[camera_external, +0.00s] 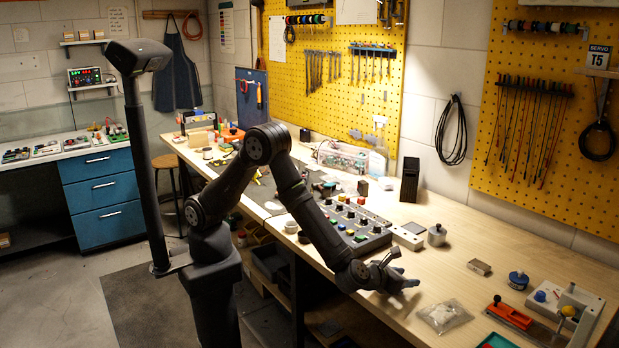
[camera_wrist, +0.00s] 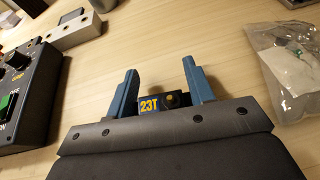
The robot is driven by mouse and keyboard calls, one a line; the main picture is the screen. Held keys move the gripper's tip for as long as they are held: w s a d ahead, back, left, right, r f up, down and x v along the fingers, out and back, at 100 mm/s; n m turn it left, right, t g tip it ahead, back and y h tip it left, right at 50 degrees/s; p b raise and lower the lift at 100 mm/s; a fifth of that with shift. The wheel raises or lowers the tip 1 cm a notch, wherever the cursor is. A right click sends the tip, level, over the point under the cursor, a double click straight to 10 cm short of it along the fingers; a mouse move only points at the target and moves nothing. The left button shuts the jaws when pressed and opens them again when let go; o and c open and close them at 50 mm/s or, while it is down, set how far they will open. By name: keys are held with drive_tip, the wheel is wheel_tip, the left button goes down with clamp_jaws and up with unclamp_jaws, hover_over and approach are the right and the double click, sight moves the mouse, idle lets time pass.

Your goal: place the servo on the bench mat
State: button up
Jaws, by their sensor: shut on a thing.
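My gripper (camera_external: 402,280) is over the near edge of the wooden bench, to the right of the button panel. In the wrist view my gripper (camera_wrist: 164,88) has its two blue fingers on either side of a small dark servo (camera_wrist: 162,101) marked 23T, with a round brass-coloured shaft. It is shut on the servo. The servo cannot be made out in the external view. A dark grey mat (camera_external: 262,194) lies on the bench further back and left, partly hidden behind my arm.
The button panel (camera_external: 352,228) stands between my gripper and the mat; its edge shows in the wrist view (camera_wrist: 38,95). A clear plastic bag (camera_external: 443,315) lies to the right of my gripper. A small box (camera_external: 479,267) and a red-handled fixture (camera_external: 510,314) are further right.

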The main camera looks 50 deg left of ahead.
wheel_tip(320, 180, up, 3)
drive_tip(key=shift+r, duration=0.15)
drive_tip(key=d+r+v, duration=0.1)
drive_tip(key=v, duration=1.2)
drive_tip(key=shift+d+r, duration=0.2)
drive_tip(key=shift+d, duration=0.05)
drive_tip(key=w+a+r+m+g+h, duration=0.2)
drive_tip(key=w+a+r+m+h, duration=0.35)
drive_tip(key=w+a+r, duration=0.5)
drive_tip(key=w+a+f+n+t+y, duration=0.1)
drive_tip(key=w+a+n+y, duration=0.1)
drive_tip(key=w+a, duration=0.8)
drive_tip(key=w+a+n+y, duration=0.3)
drive_tip(key=a, duration=1.4)
drive_tip(key=w+a+f+n+t+y, duration=0.1)
drive_tip(key=w+a+n+y, duration=0.1)
drive_tip(key=w+a, duration=0.8)
drive_tip(key=a+f+n+y, duration=0.1)
drive_tip(key=a+f, duration=0.2)
drive_tip(key=f, duration=0.2)
drive_tip(key=a+f+n+y, duration=0.1)
drive_tip(key=a+f, duration=0.2)
drive_tip(key=f, duration=0.2)
drive_tip(key=a+f+n+y, duration=0.1)
drive_tip(key=a+f+y, duration=0.1)
drive_tip(key=a+f, duration=0.2)
drive_tip(key=shift+s+a+f+g, duration=0.15)
drive_tip(key=shift+f+g, duration=0.15)
drive_tip(key=shift+f, duration=0.2)
